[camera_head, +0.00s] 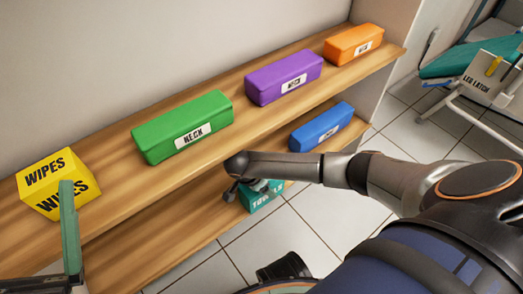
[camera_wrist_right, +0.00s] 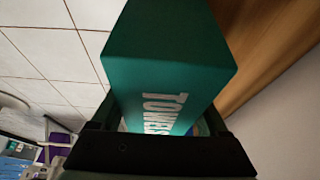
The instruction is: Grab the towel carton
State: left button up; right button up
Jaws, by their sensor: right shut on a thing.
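The towel carton is a teal box with white lettering; in the head view its lower part (camera_head: 259,203) shows below my right wrist, at the front edge of the lower shelf. My right gripper (camera_head: 256,187) is shut on it, mostly hidden under the wrist. In the right wrist view the carton (camera_wrist_right: 165,60) fills the middle, between the two fingers of the gripper (camera_wrist_right: 160,125). I cannot tell whether it still rests on the shelf. My left gripper (camera_head: 70,225) shows partly at the lower left, one green finger upright in front of the yellow wipes box.
The upper shelf (camera_head: 115,178) holds the yellow wipes box (camera_head: 47,172), and green (camera_head: 180,118), purple (camera_head: 283,75) and orange (camera_head: 352,42) boxes. A blue box (camera_head: 320,122) is on the lower shelf (camera_head: 150,250). A teal reclining chair (camera_head: 475,55) stands at the right; tiled floor (camera_head: 300,225) is open in front.

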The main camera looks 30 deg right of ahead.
jog(key=c, duration=0.7)
jog(key=shift+c, duration=0.2)
jog(key=shift+r, duration=0.1)
